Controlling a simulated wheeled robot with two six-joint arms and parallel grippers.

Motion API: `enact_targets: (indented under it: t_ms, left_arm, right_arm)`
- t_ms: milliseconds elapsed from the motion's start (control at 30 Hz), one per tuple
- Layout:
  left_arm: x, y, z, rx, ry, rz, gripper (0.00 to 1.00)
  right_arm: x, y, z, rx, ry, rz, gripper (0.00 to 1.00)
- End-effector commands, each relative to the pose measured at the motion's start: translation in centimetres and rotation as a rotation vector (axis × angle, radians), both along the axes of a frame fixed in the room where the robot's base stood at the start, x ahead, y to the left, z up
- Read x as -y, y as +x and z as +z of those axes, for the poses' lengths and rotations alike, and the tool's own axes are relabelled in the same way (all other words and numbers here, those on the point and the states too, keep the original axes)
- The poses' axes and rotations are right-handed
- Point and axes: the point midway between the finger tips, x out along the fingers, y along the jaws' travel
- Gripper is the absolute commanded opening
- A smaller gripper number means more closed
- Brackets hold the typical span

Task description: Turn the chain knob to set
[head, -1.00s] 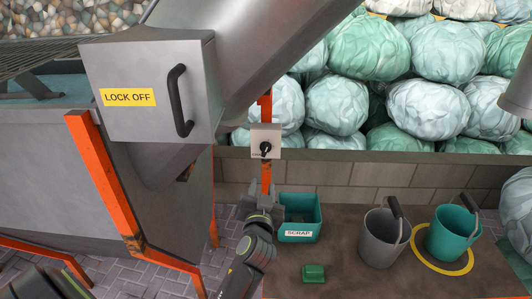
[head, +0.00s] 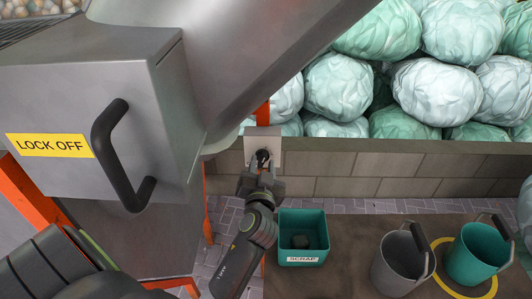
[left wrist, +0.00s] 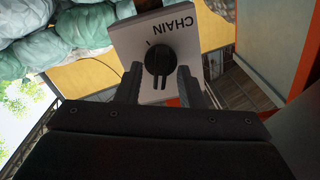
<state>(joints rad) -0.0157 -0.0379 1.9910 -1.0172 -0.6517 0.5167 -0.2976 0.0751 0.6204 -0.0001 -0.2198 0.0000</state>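The chain knob (left wrist: 158,60) is a round black knob with a raised grip bar, on a pale box marked CHAIN (left wrist: 188,38); the label is upside down in the left wrist view. In the head view the knob (head: 263,155) sits on the box (head: 277,142) on an orange post. My left gripper (left wrist: 159,84) is open, with one finger on each side of the knob's lower part. I cannot tell whether the fingers touch it. In the head view the gripper (head: 262,172) partly covers the knob and box. My right gripper is not in view.
A grey cabinet with a LOCK OFF label (head: 50,145) and a black handle (head: 115,160) stands close at left. A teal SCRAP bin (head: 302,260) stands below right of the gripper. Grey (head: 395,270) and teal (head: 475,262) buckets stand at right. Wrapped bales are behind a low wall (head: 350,175).

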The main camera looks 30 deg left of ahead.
Motion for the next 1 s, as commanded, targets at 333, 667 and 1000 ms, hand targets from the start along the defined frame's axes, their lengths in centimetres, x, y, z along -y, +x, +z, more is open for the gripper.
enact_targets:
  t_ms: [333, 667, 1000]
  left_arm:
    - [-0.07, -0.14, -0.01, 0.000, 0.000, 0.003, 0.35]
    - [-0.07, -0.12, -0.01, 0.000, 0.000, 0.003, 0.00]
    - [-0.04, -0.11, 0.03, -0.026, 0.041, 0.003, 0.00]
  right_arm:
    - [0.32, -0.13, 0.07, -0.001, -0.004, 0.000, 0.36]
    - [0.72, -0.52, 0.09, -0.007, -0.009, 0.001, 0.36]
    - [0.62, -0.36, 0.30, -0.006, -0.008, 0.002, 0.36]
